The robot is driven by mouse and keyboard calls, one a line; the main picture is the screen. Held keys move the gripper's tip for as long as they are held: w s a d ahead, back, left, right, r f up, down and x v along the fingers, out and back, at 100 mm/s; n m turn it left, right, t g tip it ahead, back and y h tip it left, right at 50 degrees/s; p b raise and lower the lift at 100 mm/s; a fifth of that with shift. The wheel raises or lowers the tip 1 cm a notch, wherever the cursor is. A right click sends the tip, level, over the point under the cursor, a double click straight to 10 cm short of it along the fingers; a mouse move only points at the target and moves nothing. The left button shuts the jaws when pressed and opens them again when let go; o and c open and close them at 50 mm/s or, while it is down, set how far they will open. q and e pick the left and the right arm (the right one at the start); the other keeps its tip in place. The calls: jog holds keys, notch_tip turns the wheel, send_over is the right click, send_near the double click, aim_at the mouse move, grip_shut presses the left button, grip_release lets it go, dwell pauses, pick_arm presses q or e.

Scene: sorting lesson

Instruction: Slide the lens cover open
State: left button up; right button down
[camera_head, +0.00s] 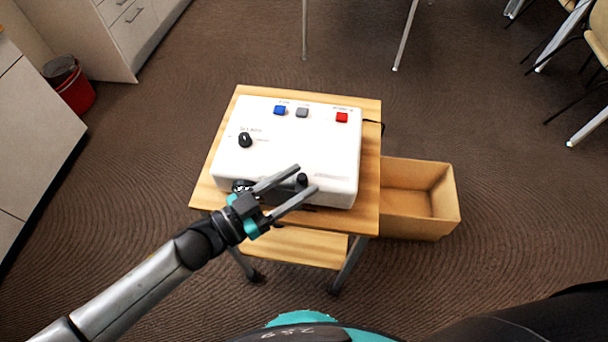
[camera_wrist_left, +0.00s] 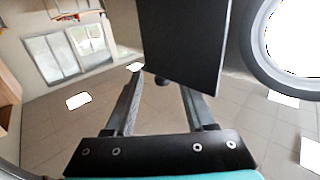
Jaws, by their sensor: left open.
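A white projector-like box (camera_head: 300,145) stands on a wooden cart. On its near side are a round lens (camera_head: 240,185) and a dark lens cover (camera_head: 287,187) with a small black knob (camera_head: 302,179). My left gripper (camera_head: 307,177) is open, its fingers reaching over the cover with the knob between their tips. In the left wrist view the cover is a flat black panel (camera_wrist_left: 185,40), its knob (camera_wrist_left: 162,81) between the open fingers, apparently not gripped. The bright lens (camera_wrist_left: 295,40) shows to the right of the panel, cut by the frame edge. My right gripper is not in view.
The box top carries blue (camera_head: 280,110), grey (camera_head: 302,112) and red (camera_head: 342,117) buttons and a black dial (camera_head: 245,140). The cart's wooden top (camera_head: 369,150) has narrow bare margins. An open cardboard box (camera_head: 440,228) stands to its right. Brown carpet surrounds them.

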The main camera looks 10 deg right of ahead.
pick_arm(q)
jog(key=v, duration=1.3)
